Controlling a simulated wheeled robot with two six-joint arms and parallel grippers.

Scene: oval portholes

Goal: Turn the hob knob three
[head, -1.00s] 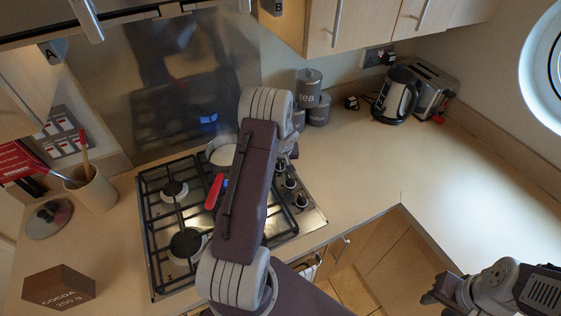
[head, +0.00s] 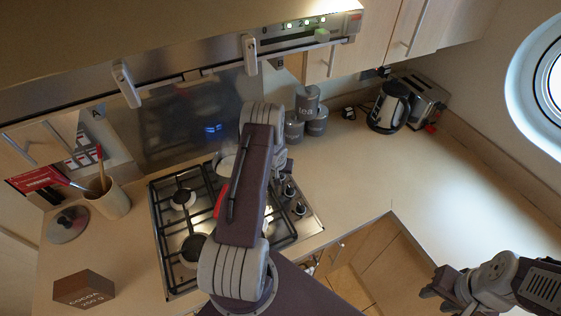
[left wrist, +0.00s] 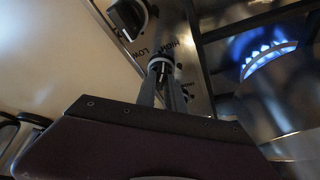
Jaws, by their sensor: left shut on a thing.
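The hob (head: 170,258) has a row of dark knobs (head: 300,208) along its right side. My left gripper (left wrist: 168,88) is shut on a hob knob (left wrist: 160,64), beside the printed words LOW and HIGH. Another knob (left wrist: 128,17) stands free to the upper left in the left wrist view. In the head view my left arm hides the gripped knob and most of the gripper. I cannot tell the knob's number. My right gripper (head: 438,285) is at the lower right, away from the hob; its jaw opening is unclear.
A blue flame (left wrist: 266,50) burns beside a steel pan (left wrist: 285,105), close to my left gripper. The pan (head: 227,167) sits at the hob's back. Canisters (head: 305,105), a kettle (head: 388,107) and a toaster (head: 425,98) stand behind. The right counter (head: 400,165) is clear.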

